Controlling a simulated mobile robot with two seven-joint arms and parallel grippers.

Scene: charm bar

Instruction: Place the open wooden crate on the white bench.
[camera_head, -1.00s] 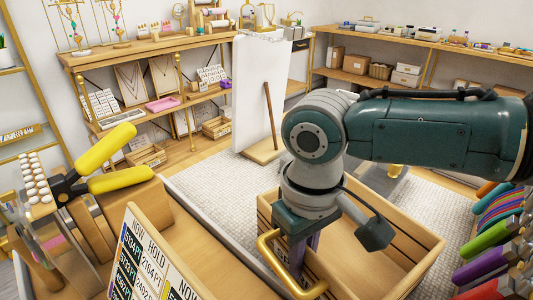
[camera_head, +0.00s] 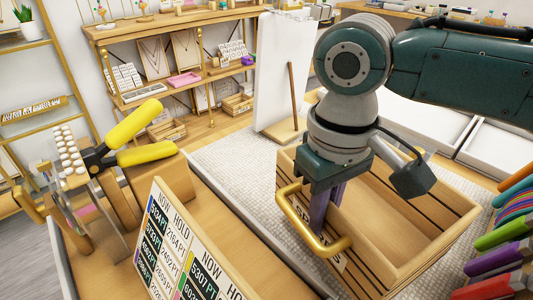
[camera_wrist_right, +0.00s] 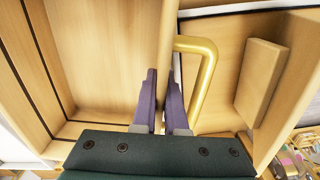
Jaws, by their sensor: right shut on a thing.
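The open wooden crate (camera_head: 440,232) hangs at the right of the head view, with slatted walls, an empty-looking inside and a brass handle (camera_head: 313,232) on its near side. My right gripper (camera_head: 322,215) points down with its purple fingers on either side of that near wall, shut on it. In the right wrist view the fingers (camera_wrist_right: 163,110) straddle the thin wall (camera_wrist_right: 168,55), with the handle (camera_wrist_right: 203,85) beside them. A white flat-topped piece (camera_head: 500,150), which looks like the white bench, stands behind the crate, partly hidden by my arm. My left gripper is not in view.
A wooden counter (camera_head: 120,240) with a price sign (camera_head: 185,250) and yellow-handled pliers (camera_head: 135,135) lies left of the crate. A white standing board (camera_head: 275,70) stands behind. Coloured rolls (camera_head: 505,240) crowd the right edge. A pale rug (camera_head: 225,155) lies on the floor.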

